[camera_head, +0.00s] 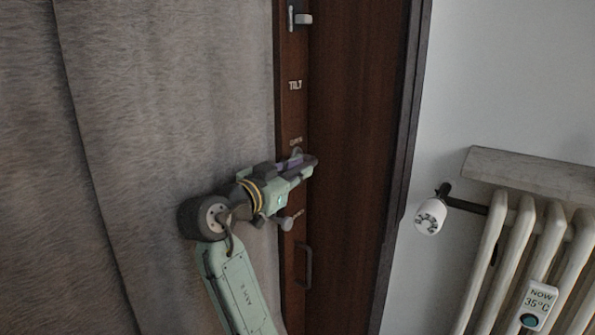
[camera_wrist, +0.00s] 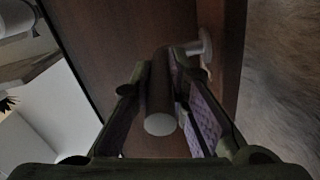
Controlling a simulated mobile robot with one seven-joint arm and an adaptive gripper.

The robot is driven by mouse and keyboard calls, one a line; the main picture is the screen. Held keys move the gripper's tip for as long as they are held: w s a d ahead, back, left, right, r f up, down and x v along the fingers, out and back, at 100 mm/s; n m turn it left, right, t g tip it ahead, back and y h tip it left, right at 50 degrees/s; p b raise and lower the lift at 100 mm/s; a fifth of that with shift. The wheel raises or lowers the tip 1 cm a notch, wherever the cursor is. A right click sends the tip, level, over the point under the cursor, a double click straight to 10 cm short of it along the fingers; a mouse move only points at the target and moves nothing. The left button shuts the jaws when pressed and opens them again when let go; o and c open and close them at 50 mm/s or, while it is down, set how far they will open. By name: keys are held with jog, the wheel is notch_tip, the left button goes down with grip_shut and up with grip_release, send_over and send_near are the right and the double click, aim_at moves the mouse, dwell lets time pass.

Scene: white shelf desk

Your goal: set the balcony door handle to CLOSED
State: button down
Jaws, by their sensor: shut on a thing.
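The balcony door handle (camera_wrist: 160,122) shows in the wrist view as a dark rounded bar with a pale end, between my two fingers. My gripper (camera_wrist: 166,80) is shut on it. A pale mount or knob (camera_wrist: 200,46) sits on the brown frame beyond the fingers. In the head view my gripper (camera_head: 308,167) reaches from the left to the brown door frame (camera_head: 292,115) and hides most of the handle. A "TILT" label (camera_head: 295,85) is on the frame above my gripper. A smaller label (camera_head: 296,141), too small to read, is just above the fingers.
A grey curtain (camera_head: 150,100) hangs on the left, behind my arm. A white fitting (camera_head: 303,18) is higher on the frame, and a dark pull handle (camera_head: 304,265) is lower. A radiator (camera_head: 525,240) with a white valve knob (camera_head: 430,217) stands at the right wall.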

jog(key=shift+f, duration=0.15)
dwell(0.3)
jog(key=f+b, duration=0.1)
jog(key=b, duration=0.3)
jog(key=shift+f+t+h, duration=0.1)
jog(key=shift+t+h, duration=0.2)
jog(key=shift+t, duration=0.1)
jog(key=f+t+h+b, duration=0.1)
jog(key=t+b, duration=0.1)
jog(key=b, duration=0.5)
jog(key=w+f+t+h+b, duration=0.1)
jog(key=t+h+b, duration=0.1)
jog(key=b, duration=0.5)
jog(key=d+f+t+h+b, duration=0.1)
jog(key=f+t+b, duration=0.1)
jog(key=b, duration=0.6)
jog(key=shift+w+h, duration=0.3)
jog(key=shift+r, duration=0.15)
jog(key=c, duration=1.6)
grip_release()
jog(key=shift+o, duration=0.2)
